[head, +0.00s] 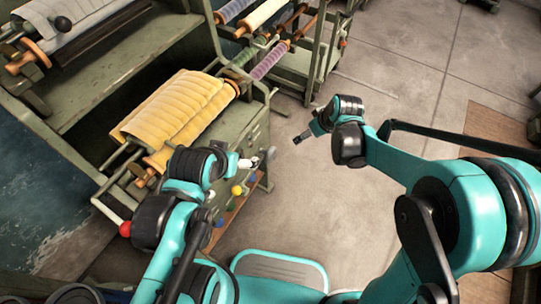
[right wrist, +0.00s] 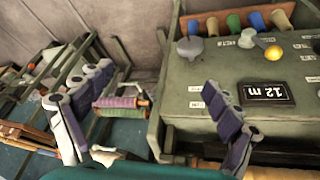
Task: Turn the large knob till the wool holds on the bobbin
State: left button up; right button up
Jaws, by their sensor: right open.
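Yellow wool (head: 180,108) lies in a thick quilted layer over the machine's roller in the head view. My left gripper (head: 252,161) is at the panel side of this machine; its fingers are too small to judge. My right gripper (head: 299,139) is open and empty, right of the machine; its spread fingers also show in the right wrist view (right wrist: 160,85).
Coloured cones (right wrist: 234,23) stand in a row beyond the panel. A second rack with purple wool (head: 270,62) stands behind the machine. A red ball handle (head: 125,229) is at the machine's near end. The concrete floor (head: 400,65) at right is largely clear.

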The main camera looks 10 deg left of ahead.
jog(key=w+a+f+n+g, duration=0.1)
jog(key=w+a+f+n, duration=0.15)
jog(key=a+f, duration=0.45)
jog(key=n+g+y, duration=0.1)
jog(key=n, duration=0.2)
send_over(273, 155)
jog(key=d, duration=0.2)
notch_tip(273, 155, down, 11)
jog(key=b+x, duration=0.1)
jog(key=x, duration=0.1)
jog(key=b+x, duration=0.1)
jog(key=x, duration=0.2)
jog(key=s+x, duration=0.1)
jog(key=x, duration=0.2)
jog(key=shift+s+f+b, duration=0.1)
jog(key=shift+f+b, duration=0.2)
jog(key=shift+b, duration=0.1)
jog(key=c, duration=1.2)
